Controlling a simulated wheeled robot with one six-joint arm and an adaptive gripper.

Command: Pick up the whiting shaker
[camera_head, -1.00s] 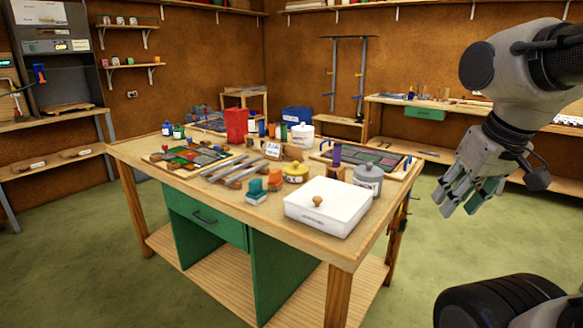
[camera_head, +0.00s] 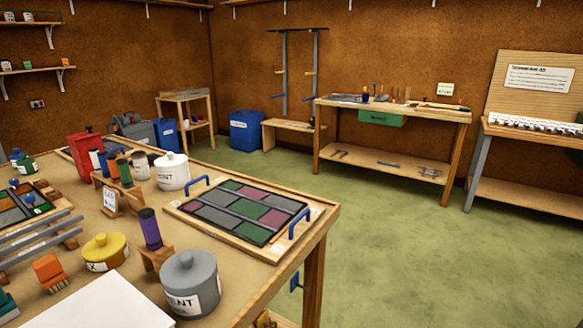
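No label reading whiting is legible, so I cannot tell which container is the whiting shaker. On the workbench (camera_head: 238,170) stand a white lidded pot (camera_head: 173,172), a grey lidded pot (camera_head: 190,284) and a yellow lidded pot (camera_head: 105,250). A purple cylinder (camera_head: 150,229) stands on a small wooden block beside the grey pot. Several coloured cylinders, one of them green (camera_head: 124,173), stand in a wooden rack behind. My gripper is out of view.
A leaded panel (camera_head: 240,212) with blue handles lies at the bench's right edge. A white box (camera_head: 95,305) is cut off at the bottom. A red container (camera_head: 84,150) stands farther back. Green floor (camera_head: 420,260) to the right is clear up to the back bench (camera_head: 395,110).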

